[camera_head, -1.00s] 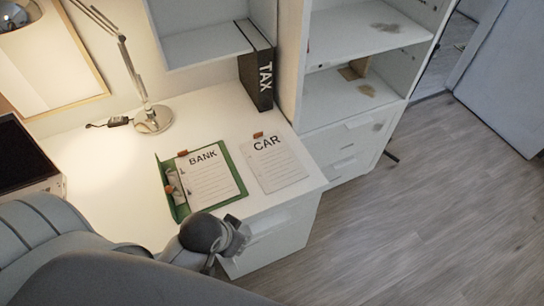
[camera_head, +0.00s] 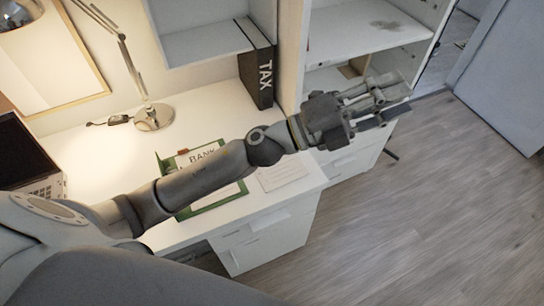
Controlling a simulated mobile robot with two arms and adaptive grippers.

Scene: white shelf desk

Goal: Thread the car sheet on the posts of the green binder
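The green binder (camera_head: 188,213) lies on the white desk with the BANK sheet (camera_head: 203,154) in it. My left arm crosses over it and hides its middle and its posts. The CAR sheet (camera_head: 284,177) lies flat on the desk to the right of the binder; the arm hides its upper part and its heading. My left gripper (camera_head: 405,97) is past the right end of the desk, in front of the shelf unit, with its fingers apart and nothing between them. It is well right of both the binder and the sheet. My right gripper is not in view.
A black TAX binder (camera_head: 256,75) stands upright at the back of the desk. A lamp (camera_head: 153,117) stands left of it, and a laptop (camera_head: 28,165) is at the left edge. The shelf unit (camera_head: 365,30) rises behind my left gripper. Open floor lies to the right.

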